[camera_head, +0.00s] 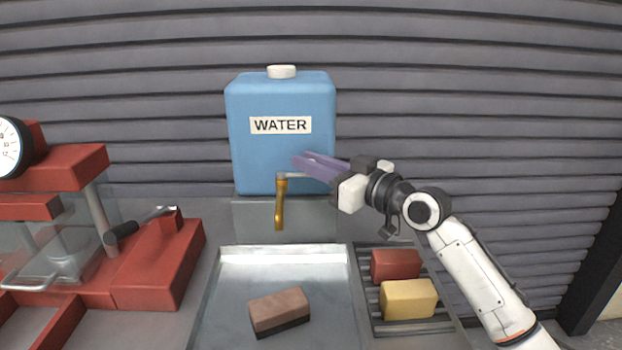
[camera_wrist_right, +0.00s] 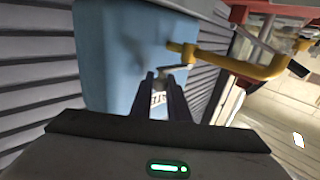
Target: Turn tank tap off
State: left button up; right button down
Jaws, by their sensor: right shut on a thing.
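The blue water tank (camera_head: 280,95) with a white cap and a WATER label stands upright on a grey stand. Its brass tap (camera_head: 279,208) points downward at the front. A silver tap lever (camera_head: 290,175) extends to the right from the top of the tap. My right gripper (camera_head: 303,164) reaches in from the right with purple fingers and is shut on the lever. In the wrist view, the lever (camera_wrist_right: 174,71) lies at the fingertips, beside the brass tap (camera_wrist_right: 235,66). The fingers partly hide the lever. My left gripper is not in view.
A metal tray (camera_head: 240,300) below the tap holds a brown block (camera_head: 279,311). To its right, a rack (camera_head: 365,318) holds a red block (camera_head: 395,265) and a yellow block (camera_head: 408,299). A red machine (camera_head: 150,265) with a gauge stands at left. A grey slatted wall is behind.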

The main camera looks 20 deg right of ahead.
dwell(0.3)
jog(key=c, duration=1.7)
grip_release()
jog(key=shift+d, duration=0.1)
jog(key=shift+r, duration=0.1)
